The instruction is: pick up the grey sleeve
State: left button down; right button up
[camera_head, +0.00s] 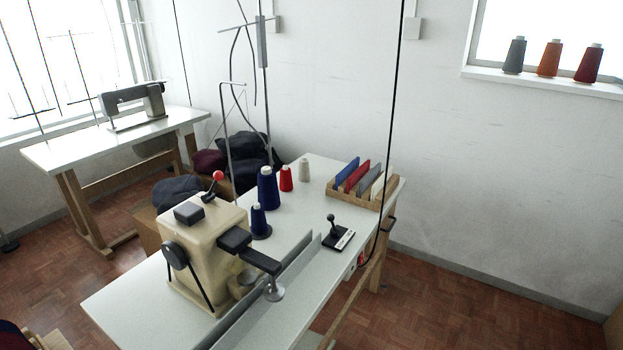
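A flat grey piece (372,180), which looks like the grey sleeve, stands on edge in a wooden rack (345,198) at the far right end of the white table. It leans slightly and its lower edge is hidden in the rack. In the rack a red piece (357,176) is to its left and a cream piece (382,184) to its right. A blue piece (346,171) is at the far left of the rack. Neither of my grippers shows in the head view.
A beige sewing machine (207,255) fills the table's (130,298) near left. Thread cones, including a large blue one (267,188), stand behind it. A small black lever (333,229) sits in front of the rack. A black cable (397,90) hangs close to the rack's right side.

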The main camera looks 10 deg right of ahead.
aim_at(366, 182)
jog(key=i+l+u, duration=0.15)
jog(key=l+u, duration=0.25)
jog(key=i+l+u, duration=0.15)
jog(key=u, duration=0.2)
jog(key=l+u, duration=0.75)
jog(key=l, duration=0.15)
jog(key=l+u, duration=0.15)
jog(key=l, duration=0.4)
jog(key=l+u, duration=0.1)
jog(key=l, duration=0.4)
jog(key=k+l+u, duration=0.15)
jog(key=l, duration=0.4)
jog(key=l+u, duration=0.15)
jog(key=l, duration=0.35)
jog(key=k, duration=0.1)
